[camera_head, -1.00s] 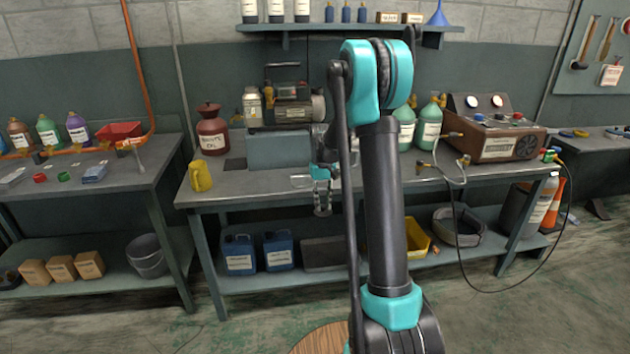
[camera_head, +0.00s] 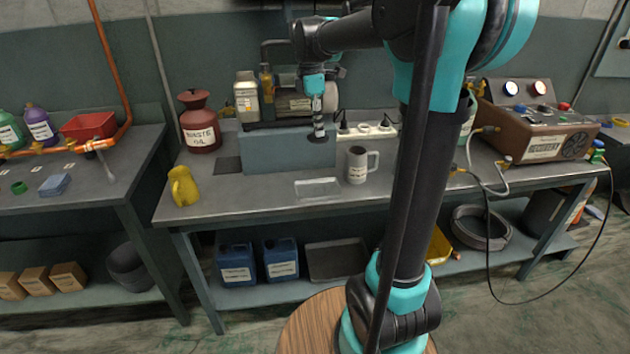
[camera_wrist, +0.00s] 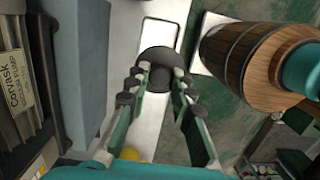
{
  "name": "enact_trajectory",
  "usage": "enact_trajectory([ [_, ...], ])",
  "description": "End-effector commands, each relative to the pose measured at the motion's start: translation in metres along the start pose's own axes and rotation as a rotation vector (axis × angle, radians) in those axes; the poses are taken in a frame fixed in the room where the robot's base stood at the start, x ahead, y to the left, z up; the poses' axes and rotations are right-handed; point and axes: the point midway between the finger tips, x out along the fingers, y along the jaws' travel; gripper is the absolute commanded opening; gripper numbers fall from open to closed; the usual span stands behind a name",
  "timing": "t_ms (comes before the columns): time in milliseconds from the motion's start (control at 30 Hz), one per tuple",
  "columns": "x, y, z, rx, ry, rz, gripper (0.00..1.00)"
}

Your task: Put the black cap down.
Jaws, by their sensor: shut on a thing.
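My gripper (camera_head: 318,122) points down above the bench, in front of the blue-grey block. It is shut on the black cap (camera_head: 319,137), a dark round disc below the fingertips. In the wrist view the cap (camera_wrist: 159,60) sits between the two fingertips of my gripper (camera_wrist: 160,84), and the fingers cover part of its edge. The cap appears raised above the bench top (camera_head: 250,195); its exact height is hard to tell.
A clear flat tray (camera_head: 318,188) lies near the bench's front. The blue-grey block (camera_head: 272,152) is behind, with a pump (camera_head: 292,103) on top. A yellow jug (camera_head: 184,187) and red waste-oil can (camera_head: 199,125) stand left.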

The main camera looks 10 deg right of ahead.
Motion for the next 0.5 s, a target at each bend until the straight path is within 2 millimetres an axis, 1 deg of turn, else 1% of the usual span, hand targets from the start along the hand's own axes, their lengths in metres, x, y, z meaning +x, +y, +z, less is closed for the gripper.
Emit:
enact_trajectory([
  [67,0.001,-0.003,0.0,-0.025,-0.002,0.002,0.0],
  [167,0.015,-0.003,-0.002,-0.032,-0.002,0.003,0.0],
  [500,0.097,-0.002,-0.012,-0.03,-0.002,0.003,0.0],
])
